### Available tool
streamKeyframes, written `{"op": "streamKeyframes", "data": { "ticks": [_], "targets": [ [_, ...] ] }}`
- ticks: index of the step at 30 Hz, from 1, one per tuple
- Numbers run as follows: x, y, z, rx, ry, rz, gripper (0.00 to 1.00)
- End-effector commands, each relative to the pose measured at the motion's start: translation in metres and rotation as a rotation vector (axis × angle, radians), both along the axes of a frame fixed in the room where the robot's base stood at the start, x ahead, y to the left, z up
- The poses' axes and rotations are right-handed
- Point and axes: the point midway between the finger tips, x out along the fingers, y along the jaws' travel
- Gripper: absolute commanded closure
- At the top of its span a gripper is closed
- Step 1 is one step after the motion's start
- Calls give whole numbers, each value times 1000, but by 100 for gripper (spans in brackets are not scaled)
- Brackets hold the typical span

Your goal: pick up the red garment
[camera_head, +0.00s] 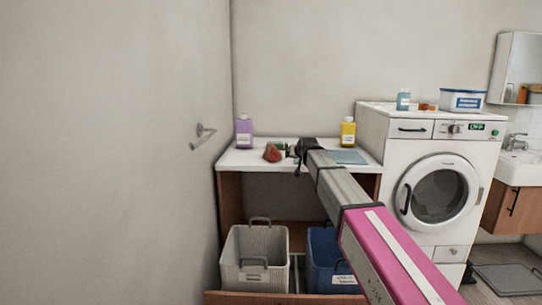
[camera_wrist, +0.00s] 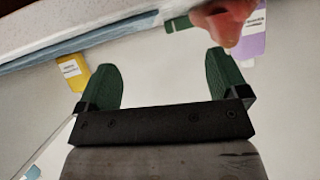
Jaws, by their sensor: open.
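The red garment (camera_head: 272,153) lies crumpled on the white tabletop, left of my gripper in the head view. In the wrist view, which looks upside down, the red garment (camera_wrist: 232,20) shows at the top right, beyond the tip of the right-hand finger. My gripper (camera_wrist: 165,72) is open, with two green fingers wide apart and nothing between them. In the head view my gripper (camera_head: 287,149) is small and partly hidden by the black wrist, just right of the garment. I cannot tell the exact gap to the garment.
The white table (camera_head: 243,161) also holds a purple bottle (camera_head: 244,132), a yellow bottle (camera_head: 348,133) and a folded blue cloth (camera_head: 348,157). A grey basket (camera_head: 255,260) and blue basket (camera_head: 323,260) stand below. A washing machine (camera_head: 437,185) is at right, a wall at left.

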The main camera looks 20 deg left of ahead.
Motion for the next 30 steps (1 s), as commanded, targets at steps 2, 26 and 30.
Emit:
{"op": "streamKeyframes", "data": {
  "ticks": [2, 26, 30],
  "targets": [
    [-5, 34, 16, 0, -39, 37, 8],
    [29, 107, 17, -1, -103, 90, 8],
    [38, 112, 13, -1, -103, 90, 8]
  ]
}}
